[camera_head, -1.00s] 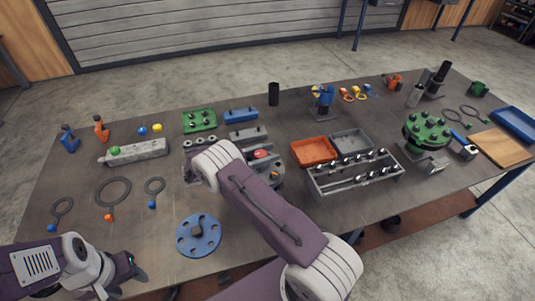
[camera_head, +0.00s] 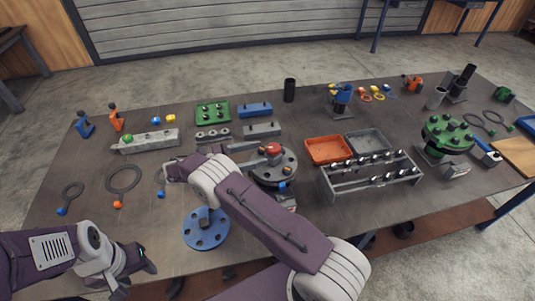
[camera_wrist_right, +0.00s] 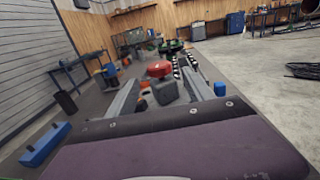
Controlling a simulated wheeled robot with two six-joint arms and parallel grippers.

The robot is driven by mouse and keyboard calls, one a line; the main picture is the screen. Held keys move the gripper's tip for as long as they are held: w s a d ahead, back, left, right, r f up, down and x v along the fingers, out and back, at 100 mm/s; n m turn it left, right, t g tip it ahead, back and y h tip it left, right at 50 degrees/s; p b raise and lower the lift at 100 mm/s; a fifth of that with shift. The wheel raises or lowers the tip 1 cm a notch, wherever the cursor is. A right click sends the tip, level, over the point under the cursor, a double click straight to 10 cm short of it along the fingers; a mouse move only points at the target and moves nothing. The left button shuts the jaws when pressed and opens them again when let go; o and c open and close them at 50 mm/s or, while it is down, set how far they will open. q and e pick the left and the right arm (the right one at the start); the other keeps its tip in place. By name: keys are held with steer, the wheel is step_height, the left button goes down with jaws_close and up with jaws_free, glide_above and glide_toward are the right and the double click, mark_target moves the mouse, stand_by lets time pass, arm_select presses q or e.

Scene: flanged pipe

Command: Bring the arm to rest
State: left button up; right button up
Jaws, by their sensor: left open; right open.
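My right arm rises from the bottom of the head view and bends at a white joint. Its gripper (camera_head: 258,154) points right, over or close to the round grey flange (camera_head: 284,172) with a red part (camera_head: 273,149) on it. In the right wrist view the two fingers (camera_wrist_right: 160,88) are spread apart with nothing held. The red part (camera_wrist_right: 159,69) shows beyond them, between the fingers. My left gripper (camera_head: 150,260) is open and empty at the lower left, near the table's front edge. The arm partly hides the grey flange.
An orange tray (camera_head: 327,150) and a rack of bolts (camera_head: 371,177) stand to the right. Ring gauges (camera_head: 123,180) lie at the left. A black cylinder (camera_head: 289,90) stands at the back.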

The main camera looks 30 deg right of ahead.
stand_by(0.4)
steer(key=d+r+m, duration=0.1)
steer(key=d+r, duration=0.1)
steer(key=r, duration=0.1)
steer(key=s+d+r+m+g+y, duration=0.1)
steer(key=d+r, duration=0.1)
steer(key=r, duration=0.1)
steer(key=s+d+r+m+g+y, duration=0.1)
steer(key=d+r, duration=0.1)
steer(key=r, duration=0.2)
steer(key=shift+r, duration=0.1)
steer(key=s+d+f+m+y, duration=0.1)
steer(key=s+f+y, duration=0.1)
steer(key=s+y, duration=0.3)
steer(key=s+d+f+m+y, duration=0.1)
steer(key=s+d+m+y, duration=0.15)
steer(key=s, duration=0.45)
steer(key=s+a+f+m+t+y, duration=0.2)
steer(key=s+a+f+m+y, duration=0.1)
steer(key=s+a+f+y, duration=0.3)
steer(key=w+a+f+m+t+y, duration=0.1)
steer(key=a+f+m+t+y, duration=0.1)
steer(key=a+f+m+t, duration=0.2)
steer(key=a+f+m, duration=0.2)
steer(key=a+m, duration=0.1)
steer(key=shift+w+a+f, duration=0.15)
steer(key=shift+w+a, duration=0.15)
steer(key=shift+a, duration=0.1)
